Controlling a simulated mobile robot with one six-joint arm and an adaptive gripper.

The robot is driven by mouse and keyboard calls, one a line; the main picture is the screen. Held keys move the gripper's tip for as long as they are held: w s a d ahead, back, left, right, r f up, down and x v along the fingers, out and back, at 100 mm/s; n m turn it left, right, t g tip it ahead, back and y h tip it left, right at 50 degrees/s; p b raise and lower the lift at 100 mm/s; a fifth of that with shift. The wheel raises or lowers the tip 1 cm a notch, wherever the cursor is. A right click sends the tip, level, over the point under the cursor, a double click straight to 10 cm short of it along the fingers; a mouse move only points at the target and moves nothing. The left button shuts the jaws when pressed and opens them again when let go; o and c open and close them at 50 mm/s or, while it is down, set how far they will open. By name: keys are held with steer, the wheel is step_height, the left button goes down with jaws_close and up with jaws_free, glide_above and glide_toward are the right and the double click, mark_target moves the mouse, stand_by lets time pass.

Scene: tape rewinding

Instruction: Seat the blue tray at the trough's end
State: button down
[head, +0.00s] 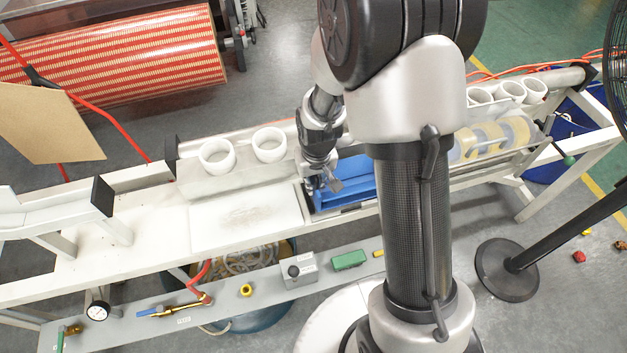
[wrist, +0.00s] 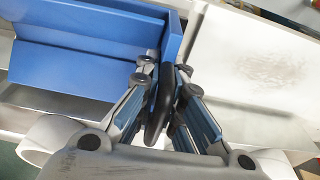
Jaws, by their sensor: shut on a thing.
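The blue tray (head: 349,183) lies in the trough (head: 345,213), near the trough's left end; my arm hides its right part in the head view. In the wrist view the tray (wrist: 85,50) fills the upper left, and its end wall stands close to a dark edge beside the pale plate. My gripper (head: 328,185) is at the tray's left end. In the wrist view my gripper (wrist: 165,75) is shut on a black handle-like part at the tray's end wall. The fingers hide part of that join, so I cannot tell whether the tray is fully down.
White rolls (head: 216,154) stand on a ledge behind the pale plate (head: 245,215). Tape rolls (head: 488,138) sit farther right along the trough. A lower shelf in front holds a grey box (head: 300,270), a green block (head: 349,260) and a gauge (head: 97,311).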

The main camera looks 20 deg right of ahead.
steer(key=shift+f+b, duration=0.9)
steer(key=shift+f, duration=0.25)
stand_by(3.1)
steer(key=c, duration=1.6)
jaws_free()
steer(key=shift+c, duration=0.2)
steer(key=shift+r, duration=0.15)
steer(key=r, duration=0.4)
steer(key=s+r, duration=0.1)
steer(key=r, duration=0.2)
steer(key=s+r, duration=0.1)
steer(key=r, duration=0.3)
steer(key=shift+r, duration=0.35)
